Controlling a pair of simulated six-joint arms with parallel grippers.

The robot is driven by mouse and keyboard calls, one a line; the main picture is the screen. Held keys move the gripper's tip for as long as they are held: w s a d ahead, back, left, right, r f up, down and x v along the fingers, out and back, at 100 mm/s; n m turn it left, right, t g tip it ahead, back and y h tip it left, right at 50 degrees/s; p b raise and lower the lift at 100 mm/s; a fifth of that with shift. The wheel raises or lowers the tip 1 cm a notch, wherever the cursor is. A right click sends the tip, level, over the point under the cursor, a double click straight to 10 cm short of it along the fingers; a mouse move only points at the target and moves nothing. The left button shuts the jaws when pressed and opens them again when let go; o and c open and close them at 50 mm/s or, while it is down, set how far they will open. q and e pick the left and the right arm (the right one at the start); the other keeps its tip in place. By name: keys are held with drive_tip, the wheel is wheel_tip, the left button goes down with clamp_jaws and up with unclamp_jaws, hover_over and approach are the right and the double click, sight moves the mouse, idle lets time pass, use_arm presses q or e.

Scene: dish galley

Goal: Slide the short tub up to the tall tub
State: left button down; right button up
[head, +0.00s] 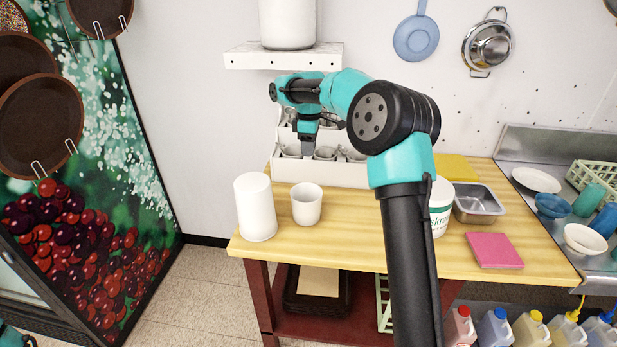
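The tall tub (256,210) is a plain white cylinder standing upright near the left end of the wooden table. The short tub (307,206) is white, stands upright just to its right, and a narrow gap shows between them. My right gripper (308,150) points down in front of the white cup rack, above and behind the short tub in the picture, and does not touch either tub. Its fingers are small and seen edge-on, so their opening is unclear. Nothing shows held in it. My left gripper is out of view.
A white rack (340,174) with metal cups stands at the table's back. My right arm partly hides a lettered white tub (441,208). Bare wood (335,240) lies in front of the short tub.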

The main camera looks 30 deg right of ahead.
sight(308, 191)
drive_tip(key=f, duration=1.6)
drive_tip(key=shift+s+a+f, duration=0.1)
drive_tip(key=shift+s+a, duration=0.2)
drive_tip(key=shift+s, duration=0.1)
drive_tip(key=shift+c, duration=0.3)
clamp_jaws()
